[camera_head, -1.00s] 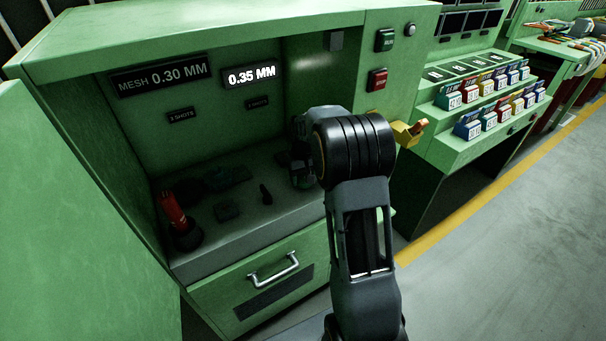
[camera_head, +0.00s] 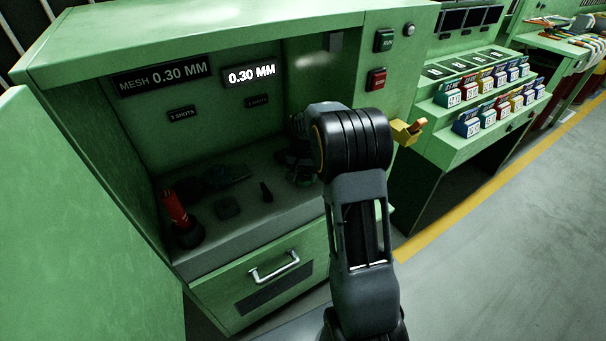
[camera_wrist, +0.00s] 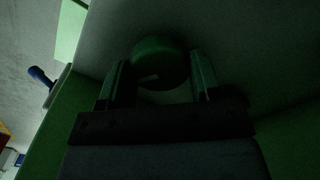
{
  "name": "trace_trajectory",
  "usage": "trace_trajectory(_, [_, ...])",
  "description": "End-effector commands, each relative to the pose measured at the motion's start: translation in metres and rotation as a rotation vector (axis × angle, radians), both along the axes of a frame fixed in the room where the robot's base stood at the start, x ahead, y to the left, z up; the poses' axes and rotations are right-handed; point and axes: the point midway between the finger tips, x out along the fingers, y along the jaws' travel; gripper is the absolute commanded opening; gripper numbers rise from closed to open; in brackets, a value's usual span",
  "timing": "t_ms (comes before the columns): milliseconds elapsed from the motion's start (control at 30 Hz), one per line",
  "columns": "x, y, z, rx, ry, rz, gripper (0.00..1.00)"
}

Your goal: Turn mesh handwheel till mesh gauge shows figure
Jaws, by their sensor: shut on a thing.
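The lit mesh gauge (camera_head: 250,75) on the cabinet's back wall reads 0.30 MM. The label plate (camera_head: 160,76) to its left reads MESH 0.30 MM. In the wrist view, a round green knob (camera_wrist: 160,62), which looks like the mesh handwheel, sits between the two fingers of my gripper (camera_wrist: 160,82). The fingers are shut on its sides. A pale mark shows on its face. In the head view my arm hides most of the gripper and the handwheel inside the right of the bay.
A red-handled tool (camera_head: 177,213) stands at the bay's left, with small dark parts on the floor beside it. A drawer handle (camera_head: 274,267) juts out below. The open green door (camera_head: 85,220) is at the left. Green (camera_head: 384,40) and red (camera_head: 377,79) buttons are at the right.

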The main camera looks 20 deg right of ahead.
Motion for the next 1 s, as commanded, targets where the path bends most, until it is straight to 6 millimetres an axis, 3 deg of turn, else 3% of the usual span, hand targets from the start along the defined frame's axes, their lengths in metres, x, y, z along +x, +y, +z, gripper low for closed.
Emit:
trace_trajectory(367, [0.0001,-0.0003,0.0002,-0.001,-0.002,-0.003,0.35])
trace_trajectory(400, [0.0002,-0.0004,0.0003,-0.001,-0.002,-0.003,0.60])
trace_trajectory(633, [0.0001,-0.0002,0.0002,-0.001,-0.001,-0.003,0.82])
trace_trajectory(1000, [0.0007,-0.0001,0.0081,-0.001,-0.003,-0.002,0.84])
